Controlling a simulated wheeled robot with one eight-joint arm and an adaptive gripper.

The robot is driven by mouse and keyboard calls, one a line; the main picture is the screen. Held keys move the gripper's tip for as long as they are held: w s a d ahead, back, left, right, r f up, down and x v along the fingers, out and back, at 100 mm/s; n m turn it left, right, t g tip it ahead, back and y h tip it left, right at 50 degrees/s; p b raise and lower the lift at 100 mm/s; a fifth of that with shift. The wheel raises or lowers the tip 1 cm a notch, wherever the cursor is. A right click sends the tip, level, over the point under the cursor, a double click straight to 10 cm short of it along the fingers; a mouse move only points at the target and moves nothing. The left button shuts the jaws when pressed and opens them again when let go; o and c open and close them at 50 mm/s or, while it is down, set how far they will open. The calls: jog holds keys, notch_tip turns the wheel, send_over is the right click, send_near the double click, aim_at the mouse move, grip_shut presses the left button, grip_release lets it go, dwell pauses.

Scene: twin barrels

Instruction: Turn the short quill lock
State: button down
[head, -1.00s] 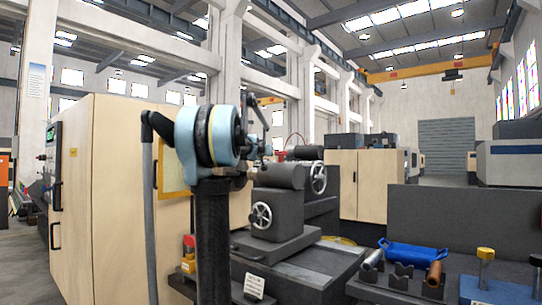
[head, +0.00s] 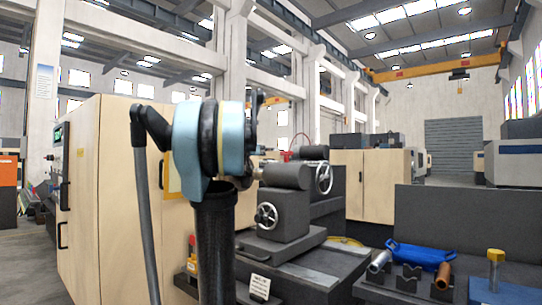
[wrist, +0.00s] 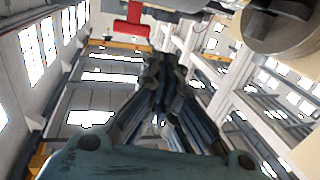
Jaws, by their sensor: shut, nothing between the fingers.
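The near dark grey barrel (head: 287,175) lies level on its tailstock block, with a spoked handwheel (head: 267,215) below it. A second dark barrel (head: 309,152) with a larger handwheel (head: 323,178) stands behind. I cannot make out the short quill lock for certain. A red block-like part (wrist: 130,28) shows at the top of the wrist view, left of a grey round part (wrist: 282,27). My gripper (wrist: 162,62) is shut and empty, apart from both. In the head view my arm hides most of it.
A tall cream cabinet (head: 120,190) stands to the left of my arm. A white label (head: 260,286) stands in front of the tailstock.

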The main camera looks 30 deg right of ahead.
jog(key=m+g+h, duration=0.1)
jog(key=m+g, duration=0.1)
send_near(282, 152)
jog(key=x, duration=0.6)
jog(key=shift+d, duration=0.1)
jog(key=shift+w+d, duration=0.15)
jog(key=shift+d, duration=0.2)
jog(key=shift+w, duration=0.1)
jog(key=shift+w+d+r, duration=0.15)
jog(key=shift+w+d, duration=0.1)
jog(key=shift+d, duration=0.05)
dwell(0.4)
